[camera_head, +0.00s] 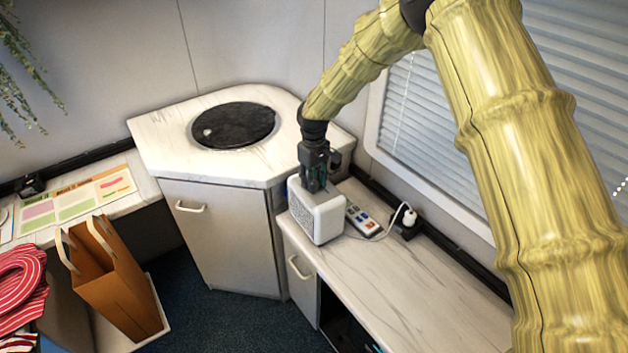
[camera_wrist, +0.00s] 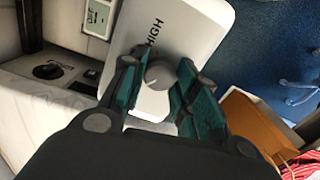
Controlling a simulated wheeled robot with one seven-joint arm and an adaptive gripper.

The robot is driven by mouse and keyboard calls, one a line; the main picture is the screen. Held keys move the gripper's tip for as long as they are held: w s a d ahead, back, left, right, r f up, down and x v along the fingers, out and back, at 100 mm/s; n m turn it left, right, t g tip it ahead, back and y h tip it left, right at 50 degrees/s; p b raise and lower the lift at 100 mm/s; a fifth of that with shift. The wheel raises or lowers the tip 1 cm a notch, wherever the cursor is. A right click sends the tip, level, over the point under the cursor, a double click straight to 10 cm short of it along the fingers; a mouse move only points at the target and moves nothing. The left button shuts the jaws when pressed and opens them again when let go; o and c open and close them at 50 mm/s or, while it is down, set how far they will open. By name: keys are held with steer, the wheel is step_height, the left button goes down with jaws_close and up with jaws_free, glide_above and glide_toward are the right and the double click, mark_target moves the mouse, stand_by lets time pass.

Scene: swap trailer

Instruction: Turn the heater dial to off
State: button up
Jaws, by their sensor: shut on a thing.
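The heater is a small white box (camera_head: 323,222) on the right-hand counter, by the corner cabinet. My gripper (camera_head: 318,185) points down onto its top. In the wrist view the heater's top face (camera_wrist: 195,30) shows the printed word HIGH. The round grey dial (camera_wrist: 160,75) sits between the two fingers of my gripper (camera_wrist: 158,82), and the fingers are closed on it. The dial's pointer and any other labels are hidden or too small to read. In the head view my gripper hides the dial.
The corner cabinet top (camera_head: 165,135) carries a black round plate (camera_head: 233,126). A brown paper bag (camera_head: 115,280) stands at lower left. The counter in front of the heater (camera_head: 400,285) is clear.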

steer(key=o, duration=1)
steer(key=shift+o, duration=0.2)
steer(key=shift+r, duration=0.1)
step_height(320, 180, up, 12)
